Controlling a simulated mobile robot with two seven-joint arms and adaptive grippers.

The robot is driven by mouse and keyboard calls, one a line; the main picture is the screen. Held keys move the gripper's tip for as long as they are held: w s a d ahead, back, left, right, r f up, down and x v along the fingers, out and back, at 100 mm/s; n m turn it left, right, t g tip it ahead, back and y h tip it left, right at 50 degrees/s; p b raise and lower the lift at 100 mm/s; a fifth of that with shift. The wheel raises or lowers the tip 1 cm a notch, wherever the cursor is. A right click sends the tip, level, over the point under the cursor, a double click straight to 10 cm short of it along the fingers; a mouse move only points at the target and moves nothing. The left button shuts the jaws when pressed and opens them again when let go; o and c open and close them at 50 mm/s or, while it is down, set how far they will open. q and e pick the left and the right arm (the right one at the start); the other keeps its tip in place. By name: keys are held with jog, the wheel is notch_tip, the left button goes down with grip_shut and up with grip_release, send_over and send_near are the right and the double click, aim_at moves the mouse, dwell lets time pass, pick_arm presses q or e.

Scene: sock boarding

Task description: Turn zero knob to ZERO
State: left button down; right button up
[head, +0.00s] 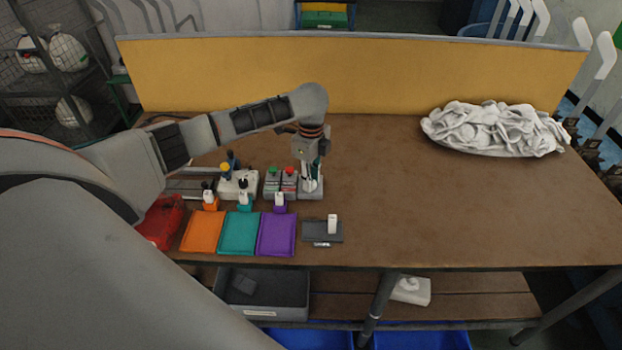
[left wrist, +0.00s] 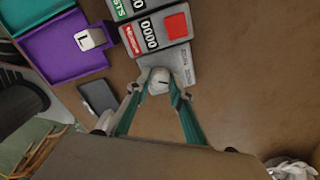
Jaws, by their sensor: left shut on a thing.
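The zero knob (left wrist: 159,80) is a small round white knob with a dark pointer line, on a light grey plate (left wrist: 184,68) with small printing too blurred to read. In the left wrist view, the fingers of my left gripper (left wrist: 156,90) are closed on either side of the knob. In the head view my left gripper (head: 311,186) points down over the small grey plate (head: 312,196), and hides the knob's face. Which mark the pointer is on cannot be read. My right gripper is in neither view.
Grey counters (head: 280,184) with red and green buttons stand left of the knob. Orange (head: 202,232), teal (head: 239,233) and purple (head: 277,235) trays lie in front. A dark device (head: 316,230) lies beside them. White socks (head: 494,127) are heaped at the back right.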

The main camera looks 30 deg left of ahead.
pick_arm(q)
jog(key=shift+m, duration=1.5)
jog(key=c, duration=1.8)
grip_release()
notch_tip(320, 180, up, 12)
jog(key=shift+s+f, duration=0.1)
